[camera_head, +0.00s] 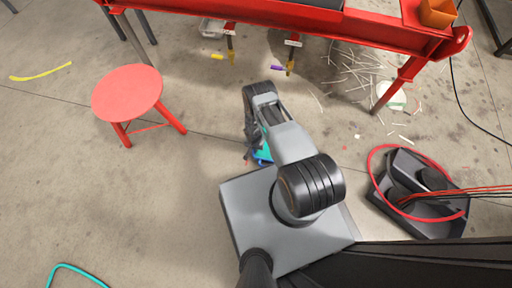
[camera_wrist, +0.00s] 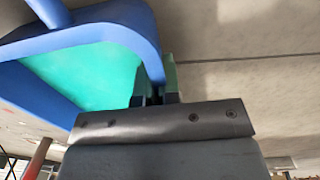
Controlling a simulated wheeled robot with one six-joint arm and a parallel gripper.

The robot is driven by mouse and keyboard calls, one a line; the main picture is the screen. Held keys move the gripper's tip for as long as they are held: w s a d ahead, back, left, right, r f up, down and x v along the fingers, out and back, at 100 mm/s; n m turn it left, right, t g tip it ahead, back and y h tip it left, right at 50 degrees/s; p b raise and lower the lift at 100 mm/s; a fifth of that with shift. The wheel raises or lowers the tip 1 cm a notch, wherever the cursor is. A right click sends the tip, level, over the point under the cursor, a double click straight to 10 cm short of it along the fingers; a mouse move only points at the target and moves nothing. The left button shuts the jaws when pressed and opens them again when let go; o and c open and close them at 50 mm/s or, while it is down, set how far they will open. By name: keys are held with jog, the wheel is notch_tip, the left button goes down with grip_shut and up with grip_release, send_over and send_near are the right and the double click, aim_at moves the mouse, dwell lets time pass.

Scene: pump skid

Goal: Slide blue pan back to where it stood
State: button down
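The blue pan (camera_wrist: 85,35) fills the upper left of the wrist view, with a thick blue rim and a teal face inside it. My gripper (camera_wrist: 157,82) has its two dark fingers close together, one on each side of the pan's rim, and looks shut on it. In the head view only a small blue and teal part of the pan (camera_head: 262,154) shows; my arm hides the rest. My fingertips are hidden there too. I cannot tell whether the pan touches the floor.
A red stool (camera_head: 127,92) stands at the left. A red bench frame (camera_head: 300,18) crosses the top, with thin scraps (camera_head: 360,75) below it. A black object with a red hoop (camera_head: 418,190) lies at the right. The floor between stool and arm is clear.

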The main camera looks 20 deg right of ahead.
jog(key=c, duration=1.2)
grip_release()
jog(key=shift+c, duration=0.2)
jog(key=shift+r, duration=0.1)
notch_tip(320, 180, up, 14)
jog(key=p, duration=0.6)
jog(key=shift+w+a+f, duration=0.15)
jog(key=shift+a+f, duration=0.05)
jog(key=shift+a, duration=0.1)
jog(key=shift+r, duration=0.1)
